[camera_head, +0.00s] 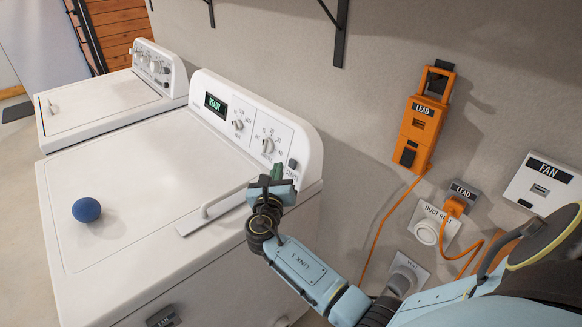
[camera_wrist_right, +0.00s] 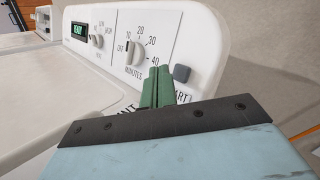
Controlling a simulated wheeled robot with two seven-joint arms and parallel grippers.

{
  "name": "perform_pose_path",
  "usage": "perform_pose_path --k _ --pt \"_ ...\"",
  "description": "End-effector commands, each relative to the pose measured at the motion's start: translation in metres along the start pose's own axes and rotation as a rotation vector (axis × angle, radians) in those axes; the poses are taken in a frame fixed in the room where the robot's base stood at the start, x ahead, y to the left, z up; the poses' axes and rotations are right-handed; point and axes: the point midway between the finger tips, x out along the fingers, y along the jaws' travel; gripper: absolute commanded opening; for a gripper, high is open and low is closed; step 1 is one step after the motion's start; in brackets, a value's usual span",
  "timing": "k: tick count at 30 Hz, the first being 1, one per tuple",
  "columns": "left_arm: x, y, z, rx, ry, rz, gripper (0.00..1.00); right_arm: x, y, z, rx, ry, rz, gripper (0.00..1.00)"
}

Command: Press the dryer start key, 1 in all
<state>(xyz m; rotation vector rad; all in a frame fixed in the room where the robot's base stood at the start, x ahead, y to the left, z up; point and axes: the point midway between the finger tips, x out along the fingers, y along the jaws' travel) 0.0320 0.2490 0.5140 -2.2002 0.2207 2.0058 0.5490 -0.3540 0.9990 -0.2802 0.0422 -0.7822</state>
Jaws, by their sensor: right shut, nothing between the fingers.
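The white dryer (camera_head: 140,170) stands in front of me, its raised control panel (camera_head: 250,120) along the back edge. Its display (camera_head: 215,105) glows green and reads READY. The start key (camera_head: 292,164) is a small grey square at the panel's right end. It also shows in the right wrist view (camera_wrist_right: 182,73), above the letters ART. My right gripper (camera_head: 277,172) is shut and empty, just left of and below the key in the head view. In the right wrist view its green fingertips (camera_wrist_right: 158,86) sit left of the key, apart from it in the picture. My left gripper is not in view.
A blue ball (camera_head: 87,210) lies on the dryer top. Two knobs (camera_head: 268,145) (camera_head: 238,125) are on the panel. A second white machine (camera_head: 100,100) stands further left. Orange lead gear (camera_head: 424,120), a duct vent (camera_head: 428,231) and a fan box (camera_head: 541,184) are on the right wall.

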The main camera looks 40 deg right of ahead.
Motion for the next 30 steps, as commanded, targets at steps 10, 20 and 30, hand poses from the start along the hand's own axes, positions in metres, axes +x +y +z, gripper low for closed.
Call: perform_pose_path --k 10,20,30 --pt "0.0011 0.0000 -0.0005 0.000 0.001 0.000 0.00 0.0112 -0.0078 -0.0070 0.002 0.000 0.001 0.00" --pt "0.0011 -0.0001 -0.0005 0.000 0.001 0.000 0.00 0.0111 -0.0079 -0.0069 0.001 0.000 0.000 0.00" --pt "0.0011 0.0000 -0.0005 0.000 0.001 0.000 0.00 0.0109 -0.0078 -0.0069 0.001 0.000 0.000 0.00"
